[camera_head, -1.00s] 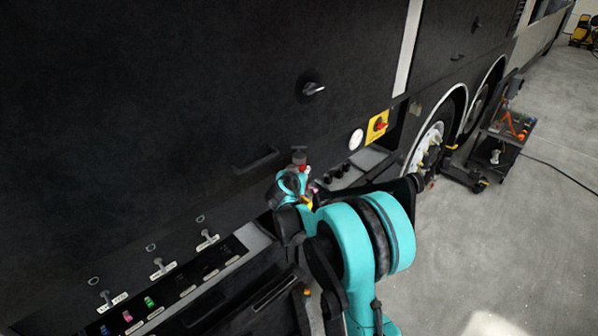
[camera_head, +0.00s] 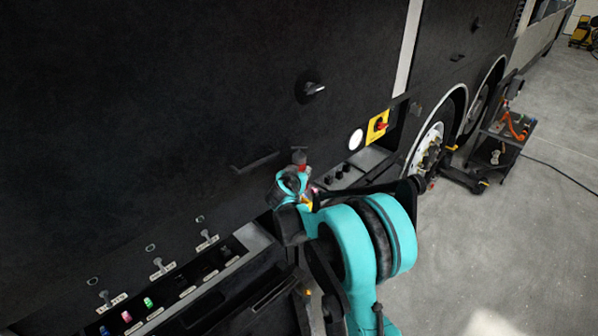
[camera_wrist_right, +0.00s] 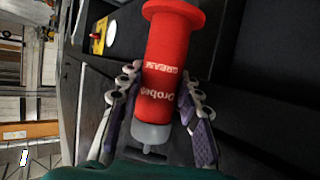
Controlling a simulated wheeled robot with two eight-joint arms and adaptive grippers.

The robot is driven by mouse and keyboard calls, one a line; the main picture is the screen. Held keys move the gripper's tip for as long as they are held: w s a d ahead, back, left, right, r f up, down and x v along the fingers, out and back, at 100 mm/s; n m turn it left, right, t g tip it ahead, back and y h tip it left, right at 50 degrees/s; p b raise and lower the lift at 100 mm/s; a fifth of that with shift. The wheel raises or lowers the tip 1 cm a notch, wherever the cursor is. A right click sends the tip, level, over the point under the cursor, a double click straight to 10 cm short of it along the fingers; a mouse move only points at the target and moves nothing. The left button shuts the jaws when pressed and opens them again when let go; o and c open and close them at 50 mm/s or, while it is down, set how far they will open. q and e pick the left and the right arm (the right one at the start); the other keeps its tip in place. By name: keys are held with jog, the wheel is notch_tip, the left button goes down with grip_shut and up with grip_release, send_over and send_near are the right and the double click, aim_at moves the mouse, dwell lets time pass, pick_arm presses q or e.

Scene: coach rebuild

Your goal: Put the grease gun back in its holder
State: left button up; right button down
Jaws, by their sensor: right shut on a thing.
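My right gripper (camera_wrist_right: 160,110) is shut on the red grease gun (camera_wrist_right: 170,50), with a purple-padded finger on each side of its body. The gun has white lettering, a wide red flange at the top of the wrist view and a grey-clear end below. In the head view a small part of the grease gun (camera_head: 302,166) shows above my right gripper (camera_head: 292,184), close to the dark coach side. I cannot make out which fixture is the gun's holder. My left gripper is out of view.
A labelled tool strip (camera_head: 187,292) with several small coloured items runs along the lower left. A yellow panel with a red switch (camera_head: 380,125) is beyond the gripper. A cart (camera_head: 508,135) stands by the wheels.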

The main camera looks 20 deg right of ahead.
jog(key=shift+f, duration=0.15)
jog(key=shift+f+b, duration=2.05)
jog(key=shift+f, duration=0.05)
jog(key=shift+f+b, duration=0.25)
jog(key=shift+b, duration=0.25)
dwell(0.5)
jog(key=shift+f+b, duration=1.05)
jog(key=shift+f, duration=0.15)
dwell(0.4)
jog(key=c, duration=1)
grip_release()
